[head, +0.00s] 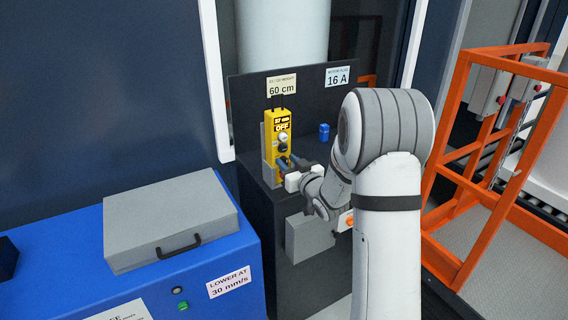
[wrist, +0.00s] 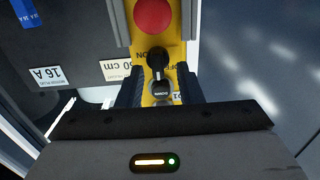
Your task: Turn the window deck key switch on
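A yellow control box (head: 270,132) stands upright in a grey holder at the panel in the head view; its display reads OFF. In the wrist view the box (wrist: 175,48) shows a red button (wrist: 153,14), a black key switch knob (wrist: 157,60) with small ON and OFF marks beside it, and a DOWN button (wrist: 161,89). My gripper (head: 289,163) is close in front of the lower part of the box. In the wrist view its dark fingers (wrist: 160,76) stand apart on either side, with visible gaps to the knob. I cannot tell which mark the knob points at.
A dark panel (head: 248,92) behind carries 60 cm and 16 A labels, and a blue plug (head: 324,131). A blue cabinet (head: 60,250) with a grey case (head: 168,215) stands at left. An orange frame (head: 460,110) stands at right.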

